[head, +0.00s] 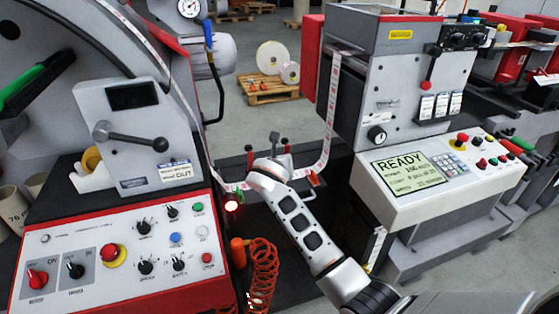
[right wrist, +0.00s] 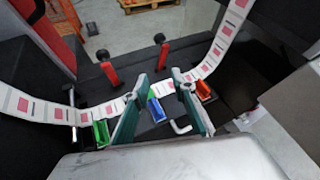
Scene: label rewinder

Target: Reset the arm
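My right arm reaches in from the lower right in the head view, its wrist (head: 272,168) over the dark bed between the two machines. In the right wrist view my right gripper (right wrist: 160,76) has two teal fingers spread apart, with nothing visibly clamped between them. The printed label web (right wrist: 222,45) passes beyond and below the fingers. A blue piece (right wrist: 156,108) shows in the gap, with a green piece (right wrist: 101,133) to the left and an orange one (right wrist: 203,90) to the right. A black-handled lever arm (head: 130,135) is on the left machine. My left gripper is out of view.
The left control panel (head: 110,262) has knobs and buttons. The right panel's screen (head: 408,172) reads READY. Two red posts with black knobs (right wrist: 108,68) (right wrist: 162,52) stand beyond my fingers. An orange coiled hose (head: 263,270) hangs beside the left machine. A pallet of rolls (head: 268,90) stands behind.

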